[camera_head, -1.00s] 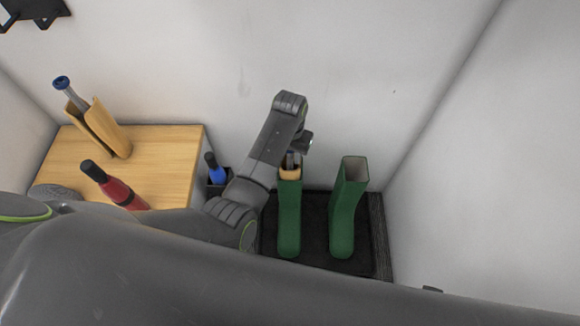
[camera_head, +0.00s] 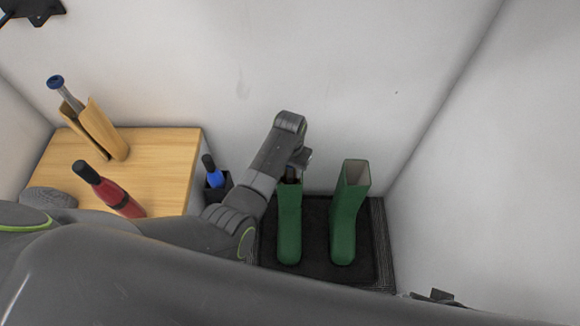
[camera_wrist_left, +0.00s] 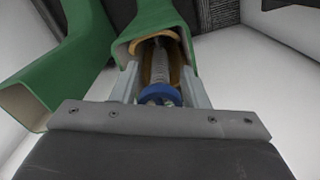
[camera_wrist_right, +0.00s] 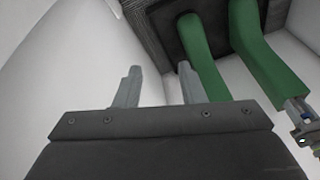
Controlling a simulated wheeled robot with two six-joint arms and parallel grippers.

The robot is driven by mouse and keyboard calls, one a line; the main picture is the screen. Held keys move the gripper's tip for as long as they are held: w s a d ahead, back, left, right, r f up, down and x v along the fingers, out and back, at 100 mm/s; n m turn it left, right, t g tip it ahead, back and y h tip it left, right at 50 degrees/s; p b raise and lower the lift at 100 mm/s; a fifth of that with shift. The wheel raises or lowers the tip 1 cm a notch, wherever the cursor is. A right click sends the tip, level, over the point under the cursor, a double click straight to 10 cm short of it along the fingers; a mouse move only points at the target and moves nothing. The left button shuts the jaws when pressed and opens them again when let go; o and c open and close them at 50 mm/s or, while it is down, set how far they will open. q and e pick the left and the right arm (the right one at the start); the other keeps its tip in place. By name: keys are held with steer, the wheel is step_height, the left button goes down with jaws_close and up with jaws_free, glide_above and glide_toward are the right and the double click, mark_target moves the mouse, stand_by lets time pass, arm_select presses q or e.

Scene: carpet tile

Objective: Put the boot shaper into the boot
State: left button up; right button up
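A wooden boot shaper (camera_wrist_left: 147,66) with a metal spring and blue knob stands inside the left green boot (camera_head: 289,228), mostly hidden in the head view. In the left wrist view its knob end faces me at the boot's mouth (camera_wrist_left: 122,50). My left gripper (camera_wrist_left: 160,78) is over that mouth, one finger on each side of the shaper. The fingers are well apart, and I cannot tell whether they press on the wood. The right green boot (camera_head: 347,220) stands upright and empty. My right gripper (camera_wrist_right: 159,72) is open and empty.
Both boots stand on a dark mat (camera_head: 315,265). A wooden table (camera_head: 160,165) at left holds another shaper (camera_head: 98,128) and a red bottle (camera_head: 118,195). A blue bottle (camera_head: 214,178) sits in a dark holder beside it. White walls close in behind and right.

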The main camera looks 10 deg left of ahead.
arm_select(q)
steer(key=shift+r, duration=0.35)
step_height(320, 180, up, 12)
steer(key=p, duration=0.4)
steer(key=shift+f, duration=0.2)
arm_select(e)
steer(key=f, duration=0.1)
steer(key=s+d+f+g, duration=0.1)
steer(key=f, duration=0.1)
steer(key=s+f+g+h, duration=0.1)
steer(key=shift+s+d+f, duration=0.2)
steer(key=shift+f, duration=0.05)
